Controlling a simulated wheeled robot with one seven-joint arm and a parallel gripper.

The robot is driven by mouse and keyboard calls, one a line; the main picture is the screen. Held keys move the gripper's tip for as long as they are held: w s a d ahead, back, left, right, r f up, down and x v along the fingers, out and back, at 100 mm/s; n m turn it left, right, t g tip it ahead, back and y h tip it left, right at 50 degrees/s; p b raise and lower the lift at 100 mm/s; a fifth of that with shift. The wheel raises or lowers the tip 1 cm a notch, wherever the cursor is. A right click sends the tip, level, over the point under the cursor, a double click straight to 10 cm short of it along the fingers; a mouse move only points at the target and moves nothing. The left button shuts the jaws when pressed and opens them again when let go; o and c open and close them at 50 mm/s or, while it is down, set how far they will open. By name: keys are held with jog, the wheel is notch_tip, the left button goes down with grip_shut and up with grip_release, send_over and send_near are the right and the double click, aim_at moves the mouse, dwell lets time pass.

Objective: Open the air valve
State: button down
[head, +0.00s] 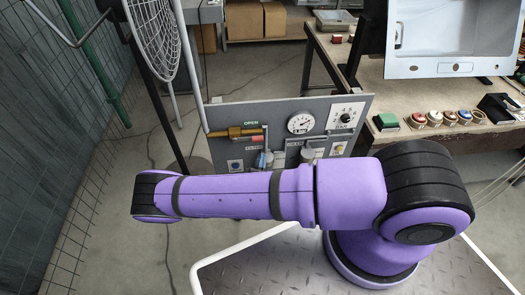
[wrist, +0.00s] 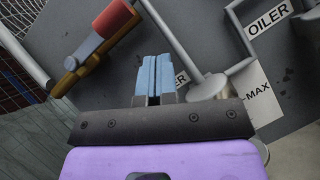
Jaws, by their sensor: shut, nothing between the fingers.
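The air valve is a brass fitting (head: 234,132) on the grey panel, at the end of a pale pipe and below a green OPEN label. In the wrist view its brass part (wrist: 75,65) is at the upper left, with a red grip (wrist: 112,18) at its end. My gripper (wrist: 155,72) has blue fingertips pressed together with nothing between them. It is to the right of and below the red grip in the wrist view, apart from it. In the head view the blue fingertips (head: 264,159) show just below the valve; my arm hides the panel's lower part.
The panel (head: 352,105) also carries a round gauge (head: 300,123) and a dial (head: 346,117). A pipe loop by the OILER label (wrist: 269,15) and a round metal part (wrist: 208,87) are right of my fingers. A fan (head: 150,40) stands left; a workbench (head: 410,95) is right.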

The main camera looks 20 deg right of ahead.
jog(key=s+a+f, duration=0.2)
jog(key=s+f, duration=0.3)
jog(key=s, duration=0.2)
jog(key=shift+s+a, duration=0.15)
jog(key=shift+a, duration=0.15)
jog(key=w+r+m+g+y, duration=0.1)
jog(key=w+r+m+g, duration=0.1)
jog(key=r+m+g, duration=1.25)
jog(key=w+r+m+g+y, duration=0.1)
jog(key=r+m+g, duration=0.55)
jog(key=r, duration=1.55)
jog(key=s+d+r+t+y, duration=0.2)
jog(key=s+r+y, duration=0.2)
jog(key=s+r, duration=0.2)
jog(key=s+d+r+t+y, duration=0.2)
jog(key=s+r+y, duration=0.2)
jog(key=s+r, duration=0.3)
jog(key=s+d+r+m+t+y, duration=0.1)
jog(key=s+r, duration=0.5)
jog(key=r, duration=0.6)
jog(key=shift+s+d+r+t+y, duration=0.3)
jog(key=shift+d+t+y, duration=0.65)
jog(key=shift+y, duration=0.55)
